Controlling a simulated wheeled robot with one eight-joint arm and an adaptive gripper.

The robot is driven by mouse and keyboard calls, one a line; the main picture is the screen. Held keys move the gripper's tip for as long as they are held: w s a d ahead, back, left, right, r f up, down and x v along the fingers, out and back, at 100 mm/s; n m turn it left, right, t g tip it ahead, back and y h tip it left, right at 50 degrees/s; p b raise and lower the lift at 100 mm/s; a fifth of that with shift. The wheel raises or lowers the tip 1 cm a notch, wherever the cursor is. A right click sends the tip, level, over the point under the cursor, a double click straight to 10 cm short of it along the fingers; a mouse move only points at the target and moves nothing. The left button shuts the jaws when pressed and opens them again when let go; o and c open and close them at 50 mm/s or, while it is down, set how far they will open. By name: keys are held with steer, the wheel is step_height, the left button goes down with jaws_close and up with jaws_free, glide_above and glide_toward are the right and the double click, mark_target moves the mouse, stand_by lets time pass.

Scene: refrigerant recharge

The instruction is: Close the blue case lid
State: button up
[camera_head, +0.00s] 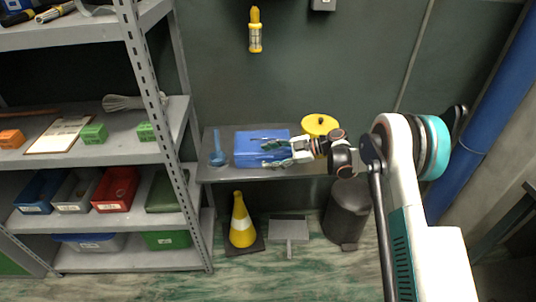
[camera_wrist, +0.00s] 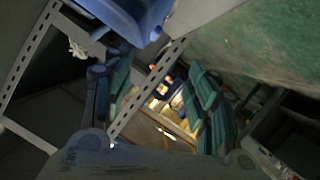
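The blue case (camera_head: 246,150) sits on the grey table in the head view, partly covered by my gripper. I cannot tell how far its lid is raised. My gripper (camera_head: 266,152) reaches in from the right, over the case, its two fingers spread apart. In the wrist view my gripper (camera_wrist: 160,95) shows teal finger pads on both sides with an open gap and nothing clearly held between them. A blue surface (camera_wrist: 128,14) is close at the top of the wrist view; I cannot tell whether it is the case.
A blue tool with an upright handle (camera_head: 218,158) stands left of the case on the table (camera_head: 215,174). A yellow round object (camera_head: 320,124) is behind my wrist. Metal shelving (camera_head: 183,215) stands left. A yellow cone (camera_head: 242,222) and dark bin (camera_head: 347,210) are below.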

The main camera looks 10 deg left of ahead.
steer(key=shift+w+d+f, duration=0.15)
steer(key=shift+f, duration=0.2)
steer(key=shift+w+d+f, duration=0.1)
steer(key=shift+f, duration=0.25)
steer(key=shift+r, duration=0.25)
steer(key=shift+a+f, duration=0.1)
steer(key=shift+f, duration=0.05)
steer(key=shift+s+d, duration=0.25)
steer(key=shift+s, duration=0.05)
steer(key=shift+w+d, duration=0.15)
steer(key=shift+d, duration=0.8)
steer(key=d, duration=1.3)
steer(key=shift+s+d, duration=0.25)
steer(key=shift+d, duration=0.05)
